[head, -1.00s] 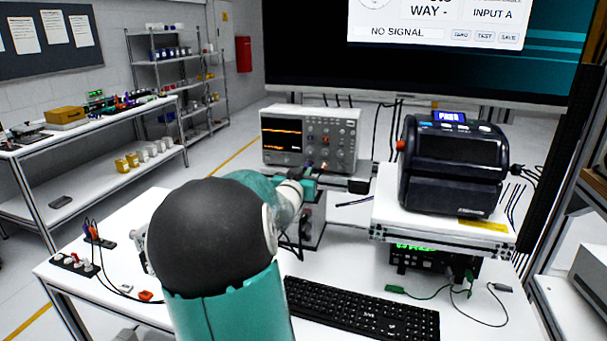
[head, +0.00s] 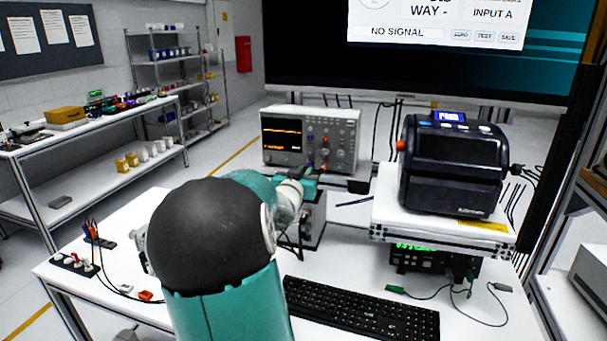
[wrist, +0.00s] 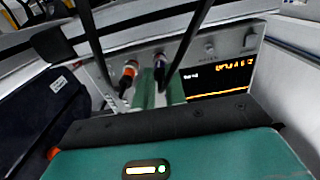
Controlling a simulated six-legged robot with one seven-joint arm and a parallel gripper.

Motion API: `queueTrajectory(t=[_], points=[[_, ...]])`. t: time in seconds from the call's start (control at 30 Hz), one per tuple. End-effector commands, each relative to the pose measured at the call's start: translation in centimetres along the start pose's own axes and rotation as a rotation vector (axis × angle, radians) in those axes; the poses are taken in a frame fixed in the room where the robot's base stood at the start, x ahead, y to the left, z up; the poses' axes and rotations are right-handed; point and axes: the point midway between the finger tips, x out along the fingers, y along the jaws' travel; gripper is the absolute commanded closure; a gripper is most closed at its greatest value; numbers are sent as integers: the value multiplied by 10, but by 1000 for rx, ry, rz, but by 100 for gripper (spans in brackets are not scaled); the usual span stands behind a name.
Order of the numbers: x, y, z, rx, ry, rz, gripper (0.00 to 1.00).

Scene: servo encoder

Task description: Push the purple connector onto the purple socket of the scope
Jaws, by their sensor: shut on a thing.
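The scope (head: 338,116) stands at the back of the white bench, its screen on the left and knobs and sockets on the right. It also fills the top of the wrist view (wrist: 205,58). My gripper (wrist: 160,92) is shut on the purple connector (wrist: 159,70), with its teal fingers close to the scope's front panel. The connector's front end is at the panel. The purple socket is hidden behind it, and I cannot tell how far it is seated. In the head view my arm covers part of the gripper.
An orange-ringed plug (wrist: 130,70) sits on the panel beside the purple connector. Dark cables cross the wrist view. A black label printer (head: 452,165) stands on a raised white platform at right, and a keyboard (head: 360,312) lies in front.

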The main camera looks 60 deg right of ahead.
Motion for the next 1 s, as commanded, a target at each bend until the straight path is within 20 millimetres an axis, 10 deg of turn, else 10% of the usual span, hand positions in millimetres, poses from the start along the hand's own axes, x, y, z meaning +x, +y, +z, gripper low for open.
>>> queueTrajectory(t=[0.27, 0.4, 1.0], points=[[1, 0, 0, 0, 1, 0, 100], [1, 0, 0, 0, 1, 0, 62], [-34, -1, -1, 6, 1, -3, 62]])
